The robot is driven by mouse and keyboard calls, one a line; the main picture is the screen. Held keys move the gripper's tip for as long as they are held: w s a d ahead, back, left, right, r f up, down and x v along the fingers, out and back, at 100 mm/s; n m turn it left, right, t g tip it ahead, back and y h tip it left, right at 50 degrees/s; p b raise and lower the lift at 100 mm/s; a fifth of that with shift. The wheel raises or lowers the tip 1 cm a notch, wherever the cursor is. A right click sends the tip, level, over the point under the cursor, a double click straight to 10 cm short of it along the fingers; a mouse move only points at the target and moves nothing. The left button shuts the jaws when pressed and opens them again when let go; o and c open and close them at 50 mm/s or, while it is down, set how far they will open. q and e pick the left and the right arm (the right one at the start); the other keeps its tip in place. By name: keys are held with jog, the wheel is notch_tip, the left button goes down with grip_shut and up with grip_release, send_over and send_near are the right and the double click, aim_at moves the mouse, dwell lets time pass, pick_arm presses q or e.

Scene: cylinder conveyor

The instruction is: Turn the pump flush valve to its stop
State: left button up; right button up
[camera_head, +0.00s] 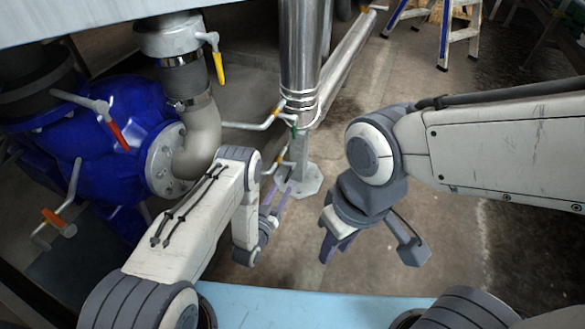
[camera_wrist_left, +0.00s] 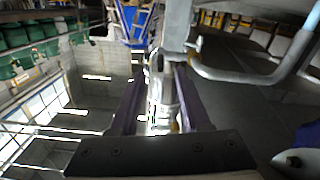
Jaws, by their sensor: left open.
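Several small lever valves show, and I cannot tell for sure which is the pump flush valve. In the head view, one with a yellow-sleeved lever (camera_head: 281,158) sits low on the steel pipe, just beyond my left gripper (camera_head: 273,204). In the left wrist view a silvery valve body (camera_wrist_left: 161,85) with a yellowish part below it shows between the open fingers of the left gripper (camera_wrist_left: 160,108). Whether the fingers touch it is unclear. My right gripper (camera_head: 337,246) hangs over bare floor, pointing down; its finger gap is unclear.
The blue pump (camera_head: 75,140) carries a red-handled lever (camera_head: 118,135) and an orange-handled one (camera_head: 52,217). A yellow-handled lever (camera_head: 218,66) hangs above its grey elbow pipe (camera_head: 200,140). A steel column (camera_head: 303,50) stands mid-view.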

aim_at(292, 169)
pick_arm(q)
jog(key=b+x, duration=0.4)
jog(key=x, duration=0.4)
jog(key=shift+w+d+f, duration=0.1)
jog(key=shift+w+f, duration=0.1)
jog(key=shift+w, duration=0.1)
jog(key=shift+w+d+r+b, duration=0.15)
jog(key=shift+w+d+b, duration=0.15)
jog(key=shift+w, duration=0.4)
jog(key=shift+a, duration=0.1)
grip_shut()
jog(key=shift+s, duration=0.1)
